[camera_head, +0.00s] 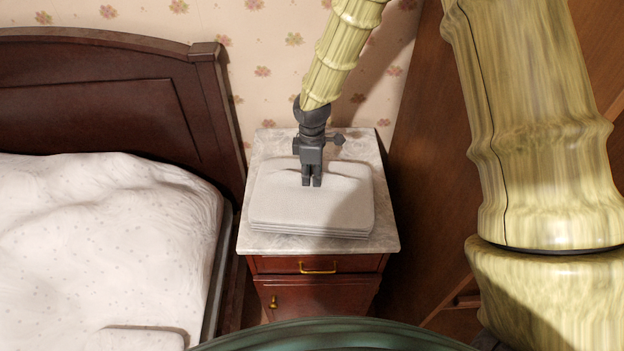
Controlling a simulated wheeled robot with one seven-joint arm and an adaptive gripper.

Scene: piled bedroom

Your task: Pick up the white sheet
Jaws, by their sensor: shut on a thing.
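The white sheet (345,210) is a folded, layered stack lying flat on the marble top of the nightstand (262,242). My gripper (312,184) points down onto the upper middle of the sheet. Its fingers are close together and shut on the sheet, whose surface shows creases beside them. The fingertips and the pinched part are hidden from this view. The sheet still appears to rest on the marble top.
A bed with a dark wooden headboard (95,105) and a white speckled cover (110,240) stands at the left. Dark wooden furniture (425,170) rises close on the right. The flowered wall (262,40) is behind the nightstand. Narrow marble margins around the sheet are bare.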

